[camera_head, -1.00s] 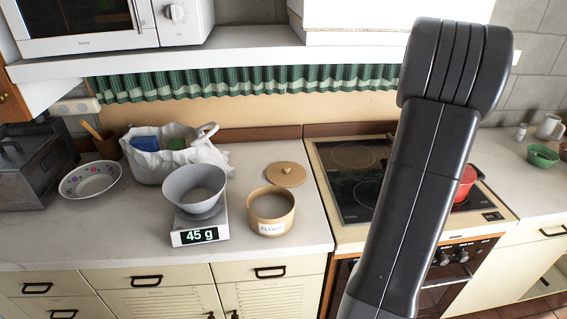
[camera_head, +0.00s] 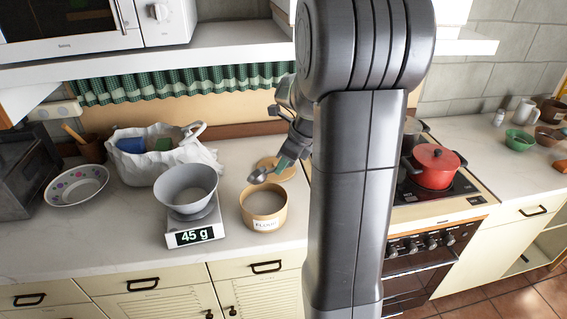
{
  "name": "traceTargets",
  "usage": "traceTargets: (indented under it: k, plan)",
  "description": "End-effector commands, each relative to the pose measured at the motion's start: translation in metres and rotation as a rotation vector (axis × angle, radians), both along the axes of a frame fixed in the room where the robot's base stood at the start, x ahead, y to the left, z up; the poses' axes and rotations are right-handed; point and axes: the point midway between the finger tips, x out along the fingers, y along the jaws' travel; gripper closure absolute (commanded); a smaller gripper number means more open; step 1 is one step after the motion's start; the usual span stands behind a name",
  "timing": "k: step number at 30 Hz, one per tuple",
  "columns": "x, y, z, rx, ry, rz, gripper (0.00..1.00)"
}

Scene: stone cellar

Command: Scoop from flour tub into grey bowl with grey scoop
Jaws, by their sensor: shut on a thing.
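The flour tub (camera_head: 264,222) is a round tan container labelled FLOUR, standing open on the counter. The grey bowl (camera_head: 186,186) sits on a white kitchen scale (camera_head: 193,233) to its left; the display reads 45 g. My gripper (camera_head: 291,150), partly hidden by my own dark arm, is above and behind the tub. It is shut on the grey scoop (camera_head: 264,175), whose head points down and left above the tub's back rim, apart from the flour. Whether the scoop holds flour cannot be told.
The tan tub lid (camera_head: 284,173) lies behind the tub, partly covered by the scoop and arm. A white bag (camera_head: 143,168) and a patterned bowl (camera_head: 76,186) stand to the left. A red pot (camera_head: 435,168) is on the stove at right. The counter's front is clear.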

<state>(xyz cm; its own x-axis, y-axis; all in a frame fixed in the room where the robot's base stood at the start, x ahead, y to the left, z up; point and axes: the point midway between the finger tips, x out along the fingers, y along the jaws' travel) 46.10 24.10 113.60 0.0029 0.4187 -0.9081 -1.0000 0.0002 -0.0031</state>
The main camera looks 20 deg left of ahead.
Motion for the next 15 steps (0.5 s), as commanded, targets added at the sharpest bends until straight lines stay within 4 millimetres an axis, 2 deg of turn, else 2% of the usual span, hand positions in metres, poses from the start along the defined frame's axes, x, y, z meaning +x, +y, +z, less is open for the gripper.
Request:
traceTargets:
  k: [15]
  plan:
    - [0.0,0.0,-0.048,0.001,0.0,-0.003,1.0]
